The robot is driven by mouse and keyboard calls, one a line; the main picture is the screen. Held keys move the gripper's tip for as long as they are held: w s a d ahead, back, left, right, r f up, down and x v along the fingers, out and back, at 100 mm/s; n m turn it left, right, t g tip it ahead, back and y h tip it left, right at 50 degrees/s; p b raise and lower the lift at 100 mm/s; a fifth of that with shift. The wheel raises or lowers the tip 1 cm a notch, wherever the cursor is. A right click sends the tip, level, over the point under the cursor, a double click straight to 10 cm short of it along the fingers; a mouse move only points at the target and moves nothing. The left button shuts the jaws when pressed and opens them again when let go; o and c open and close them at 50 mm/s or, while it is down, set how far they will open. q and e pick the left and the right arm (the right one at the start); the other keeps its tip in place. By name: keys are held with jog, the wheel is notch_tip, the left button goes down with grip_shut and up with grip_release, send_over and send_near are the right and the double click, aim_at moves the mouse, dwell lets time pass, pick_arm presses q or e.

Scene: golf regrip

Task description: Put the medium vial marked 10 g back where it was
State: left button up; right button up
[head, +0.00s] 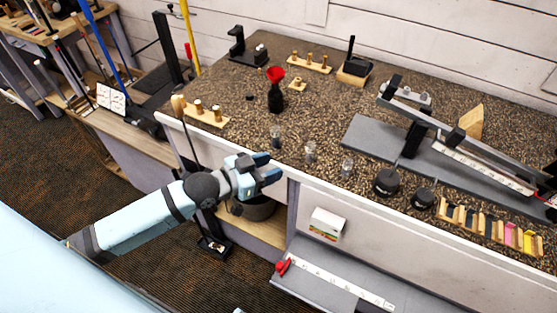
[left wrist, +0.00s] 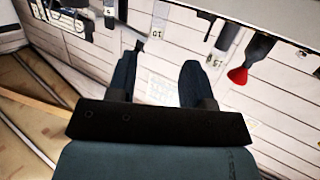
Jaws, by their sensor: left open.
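Three small clear vials stand in a row near the worktop's front edge: a left vial (head: 277,137), a middle vial (head: 310,151) and a right vial (head: 346,167). Their marks are too small to read in the head view, so I cannot tell which is the 10 g one. My left gripper (head: 270,166) is open and empty, just off the front edge, below the left vial. In the left wrist view its two fingers (left wrist: 158,85) are apart with nothing between them. Labelled pieces, probably the vials, show upside down beyond them. My right gripper is not in view.
A black bottle with a red funnel (head: 276,75) stands behind the left vial. A wooden rack (head: 205,112) is at the left edge. Black weights (head: 387,182) and a grey board with a beam (head: 378,138) lie to the right. The worktop (head: 235,85) between the racks is partly clear.

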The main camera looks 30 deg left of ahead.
pick_arm(q)
jog(key=s+d+f+n+g+y, duration=0.1)
jog(key=s+d+f+y, duration=0.1)
jog(key=s+f, duration=0.5)
jog(key=s+d+f+n+g+y, duration=0.1)
jog(key=s+f+n+y, duration=0.1)
jog(key=s+f, duration=0.6)
notch_tip(320, 180, down, 3)
jog(key=shift+d+f+y, duration=0.1)
jog(key=shift+d+y, duration=0.25)
jog(key=shift+y, duration=0.15)
